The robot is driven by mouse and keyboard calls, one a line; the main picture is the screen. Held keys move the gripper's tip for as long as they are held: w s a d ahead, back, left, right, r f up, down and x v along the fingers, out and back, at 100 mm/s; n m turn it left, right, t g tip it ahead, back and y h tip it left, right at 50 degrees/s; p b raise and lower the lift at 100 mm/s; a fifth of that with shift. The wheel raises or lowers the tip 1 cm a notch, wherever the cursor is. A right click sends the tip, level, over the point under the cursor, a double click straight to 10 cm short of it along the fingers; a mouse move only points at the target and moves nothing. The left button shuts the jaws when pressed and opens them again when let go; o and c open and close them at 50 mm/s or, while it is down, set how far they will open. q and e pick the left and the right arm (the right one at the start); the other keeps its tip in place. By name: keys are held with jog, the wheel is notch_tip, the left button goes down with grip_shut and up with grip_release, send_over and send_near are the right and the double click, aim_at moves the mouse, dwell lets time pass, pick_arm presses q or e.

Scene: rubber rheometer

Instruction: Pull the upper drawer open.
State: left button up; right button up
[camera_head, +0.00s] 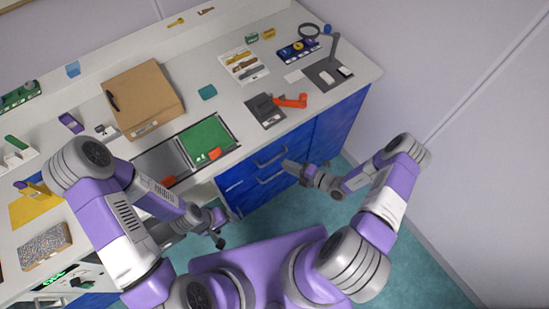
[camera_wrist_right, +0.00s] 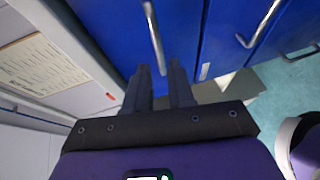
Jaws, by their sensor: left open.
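The upper drawer has a blue front with a metal bar handle (camera_head: 270,159) just under the counter edge in the head view, and it looks shut. In the right wrist view its handle (camera_wrist_right: 153,38) runs down towards the gap between my right fingers. My right gripper (camera_wrist_right: 161,68) is open, its tips close to the handle's near end; I cannot tell whether they touch. In the head view my right gripper (camera_head: 288,166) is at the cabinet front. My left gripper (camera_head: 218,230) is open and empty, away from the drawers at the lower left.
A lower drawer handle (camera_head: 272,175) sits below the upper one, and it also shows in the right wrist view (camera_wrist_right: 260,25). The counter above holds a green mat (camera_head: 207,138), a cardboard box (camera_head: 143,97) and an orange tool (camera_head: 292,101). The teal floor right of the cabinet is clear.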

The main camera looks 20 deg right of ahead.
aim_at(275, 158)
jog(key=x, duration=0.7)
jog(key=shift+w+d, duration=0.1)
jog(key=shift+w, duration=0.25)
jog(key=shift+c, duration=0.4)
grip_shut()
